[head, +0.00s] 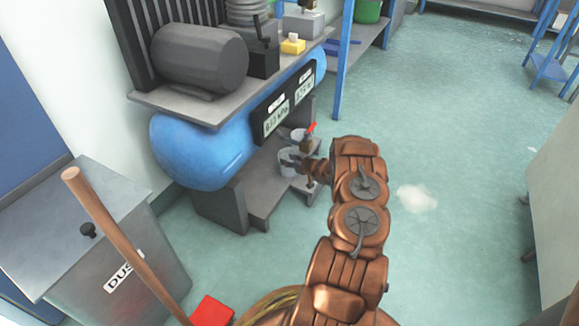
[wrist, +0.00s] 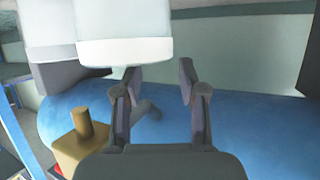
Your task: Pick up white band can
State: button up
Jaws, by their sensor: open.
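Two pale cans stand on the grey stepped stand under the blue tank in the head view. In the wrist view a large pale can (wrist: 125,35) with a lighter and a greyer zone fills the top, near my left finger. Another pale can (wrist: 45,35) is left of it. I cannot tell which is the white band can. My gripper (wrist: 160,75) is open, with nothing between its fingers. In the head view its fingers are not clear.
A brass valve with a red handle (head: 311,127) is close to the cans. A dust bin (head: 90,215) stands at left. Open floor lies to the right.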

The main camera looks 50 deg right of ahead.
jog(key=x, duration=0.1)
jog(key=b+x, duration=0.2)
jog(key=shift+a+f, duration=0.25)
jog(key=shift+w+f, duration=0.15)
jog(key=shift+w, duration=0.55)
grip_shut()
